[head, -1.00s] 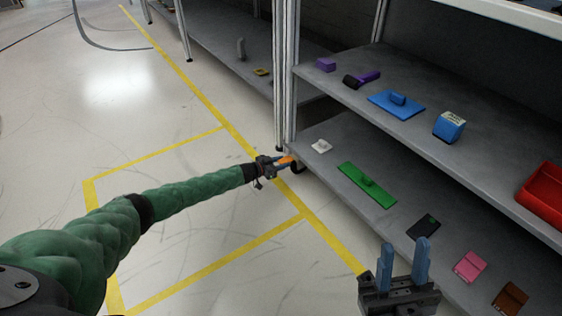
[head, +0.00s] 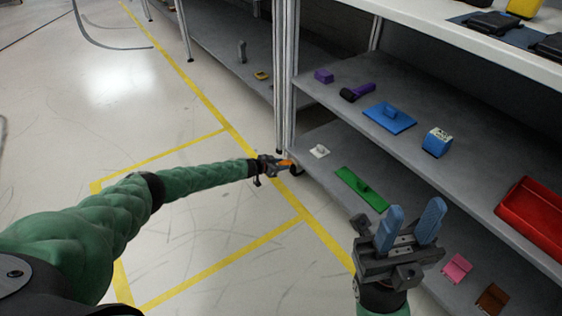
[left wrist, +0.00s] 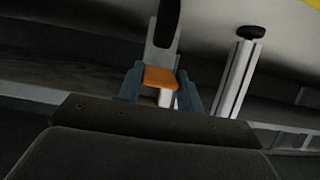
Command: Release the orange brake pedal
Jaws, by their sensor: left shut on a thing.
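The orange brake pedal (head: 286,163) shows as a small orange patch at the foot of the shelf post, by the dark caster wheel (head: 297,170). My left gripper (head: 282,164) reaches it from the left, low over the floor. In the left wrist view, the orange pedal (left wrist: 160,77) sits between the two blue fingers of the left gripper (left wrist: 160,88), which are shut on it. The pedal's tilt is hard to judge. My right gripper (head: 414,208) is open and empty in front of the lower shelf.
The lower shelf holds a white piece (head: 319,151), a green plate (head: 361,189), a pink piece (head: 456,266) and a brown one (head: 491,298). Above are blue and purple items and a red bin (head: 535,215). The yellow-lined floor on the left is clear.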

